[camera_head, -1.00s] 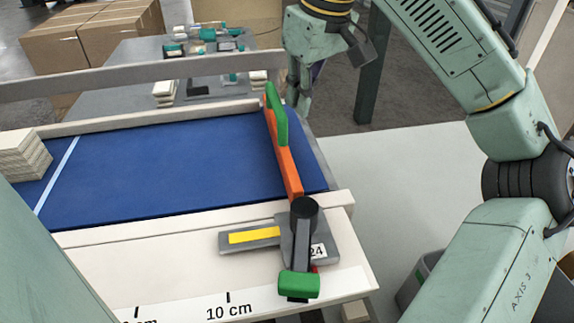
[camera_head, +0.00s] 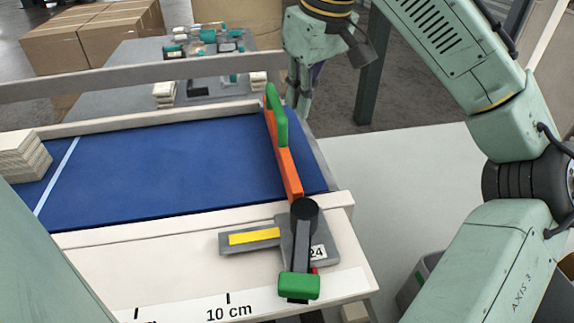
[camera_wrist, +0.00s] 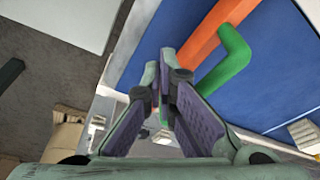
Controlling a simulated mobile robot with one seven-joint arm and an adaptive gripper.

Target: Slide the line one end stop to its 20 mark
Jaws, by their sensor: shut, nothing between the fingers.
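The end stop is an orange bar (camera_head: 288,172) across the right end of the blue belt (camera_head: 170,165), with a green handle (camera_head: 278,118) on its far part. The scale strip (camera_head: 190,309) shows "10 cm"; other marks are cut off or hidden. My gripper (camera_head: 300,103) is pointing down beside the handle, to its right. In the wrist view its fingers (camera_wrist: 162,88) are together and empty, left of the green handle (camera_wrist: 230,62).
A stack of pale boards (camera_head: 22,155) is at the belt's left end. A grey rail (camera_head: 160,75) runs behind the belt. A table with small parts (camera_head: 205,55) and cardboard boxes (camera_head: 90,35) stand farther back. The pale floor at right is mostly clear.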

